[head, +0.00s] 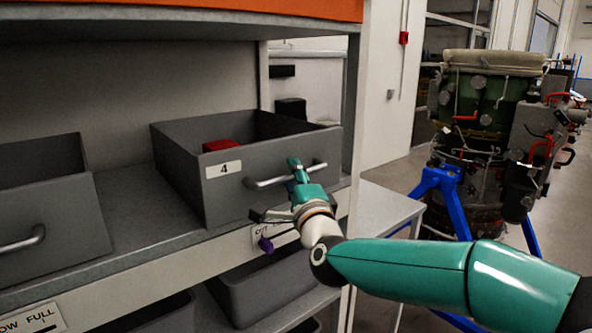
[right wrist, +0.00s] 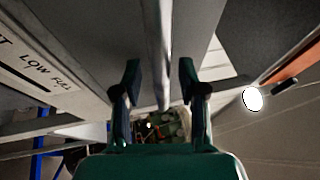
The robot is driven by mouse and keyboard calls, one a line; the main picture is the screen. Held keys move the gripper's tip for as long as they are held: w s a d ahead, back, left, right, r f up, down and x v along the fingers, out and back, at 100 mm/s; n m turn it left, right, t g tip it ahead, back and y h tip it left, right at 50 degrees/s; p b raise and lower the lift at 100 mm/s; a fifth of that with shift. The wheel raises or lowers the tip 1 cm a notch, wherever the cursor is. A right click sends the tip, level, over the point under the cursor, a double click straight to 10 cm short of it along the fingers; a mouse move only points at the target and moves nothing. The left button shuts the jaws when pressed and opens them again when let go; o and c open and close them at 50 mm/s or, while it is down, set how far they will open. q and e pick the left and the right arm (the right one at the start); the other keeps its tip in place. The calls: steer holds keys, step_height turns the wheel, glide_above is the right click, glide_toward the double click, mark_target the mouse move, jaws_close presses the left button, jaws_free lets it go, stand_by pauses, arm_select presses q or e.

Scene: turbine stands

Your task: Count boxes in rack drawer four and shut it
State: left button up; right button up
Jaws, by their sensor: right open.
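The grey drawer marked 4 (head: 225,192) stands pulled out on the rack shelf, open at the top. A red box (head: 221,145) shows inside it behind the front panel; the rest of the drawer floor is hidden, so I cannot tell how many boxes it holds. The drawer's metal bar handle (head: 264,183) runs across its front. My right gripper (head: 297,172) is at the right part of this handle, open. In the right wrist view the bar (right wrist: 162,45) runs between the two spread fingers, with a gap on both sides. My left gripper is out of view.
Another grey drawer (head: 45,205) is at the left on the same shelf. Grey bins (head: 262,285) are on the level below. A turbine (head: 490,110) on a blue stand (head: 437,180) is at the right, behind my right arm. Open floor lies between.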

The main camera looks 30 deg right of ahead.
steer(key=shift+w, duration=0.2)
jaws_close()
steer(key=shift+d, duration=0.15)
